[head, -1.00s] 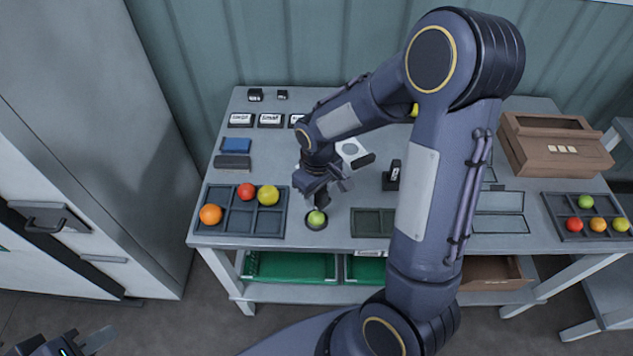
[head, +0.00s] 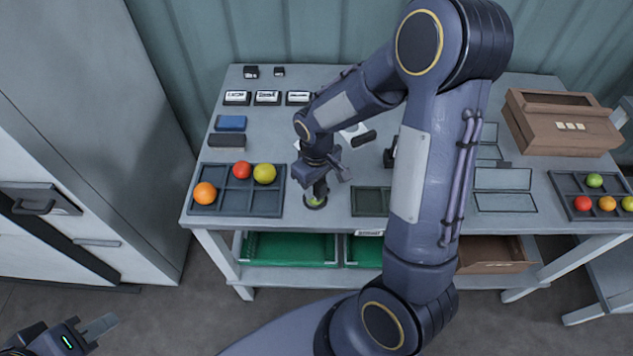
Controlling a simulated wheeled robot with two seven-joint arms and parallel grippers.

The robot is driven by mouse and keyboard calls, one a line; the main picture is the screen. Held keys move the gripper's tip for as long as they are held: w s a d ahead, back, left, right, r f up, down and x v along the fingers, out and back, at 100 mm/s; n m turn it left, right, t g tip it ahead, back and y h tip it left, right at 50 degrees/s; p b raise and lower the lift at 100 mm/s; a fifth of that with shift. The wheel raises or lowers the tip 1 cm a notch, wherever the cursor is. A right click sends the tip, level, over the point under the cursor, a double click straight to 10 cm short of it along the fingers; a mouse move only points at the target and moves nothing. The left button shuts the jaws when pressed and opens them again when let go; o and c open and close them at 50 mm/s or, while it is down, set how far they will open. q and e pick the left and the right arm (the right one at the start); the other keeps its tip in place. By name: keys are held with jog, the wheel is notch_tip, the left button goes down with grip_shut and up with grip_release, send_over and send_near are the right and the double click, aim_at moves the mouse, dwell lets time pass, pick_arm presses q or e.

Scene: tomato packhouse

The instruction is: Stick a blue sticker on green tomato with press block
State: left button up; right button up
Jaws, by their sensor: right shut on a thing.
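The green tomato (head: 316,201) sits in a small dark round holder (head: 315,205) near the table's front edge. Only a little of its green side shows under my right gripper. My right gripper (head: 320,185) points down over the tomato, shut on a dark piece that looks like the press block (head: 320,189). This piece is at the top of the tomato; whether it touches is hard to tell. No blue sticker can be made out. My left gripper (head: 101,328) is low at the left, away from the table; its finger gap is unclear.
A dark tray (head: 237,202) left of the holder has an orange, a red and a yellow tomato. A blue block (head: 231,123) and a dark block (head: 227,140) lie behind it. A wooden box (head: 560,130) and another tomato tray (head: 592,214) stand right. My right arm hides the middle.

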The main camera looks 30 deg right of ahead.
jog(key=shift+f+b, duration=0.55)
jog(key=shift+b, duration=0.05)
dwell(1.8)
jog(key=shift+r+p, duration=2.75)
jog(key=shift+r, duration=0.85)
jog(key=shift+f, duration=0.1)
jog(key=w+a+f+m, duration=0.2)
jog(key=w+a+f, duration=0.1)
jog(key=w+a, duration=0.1)
jog(key=shift+w+a+m, duration=0.3)
jog(key=shift+a, duration=0.1)
jog(key=shift+o, duration=1.1)
jog(key=shift+c, duration=1.1)
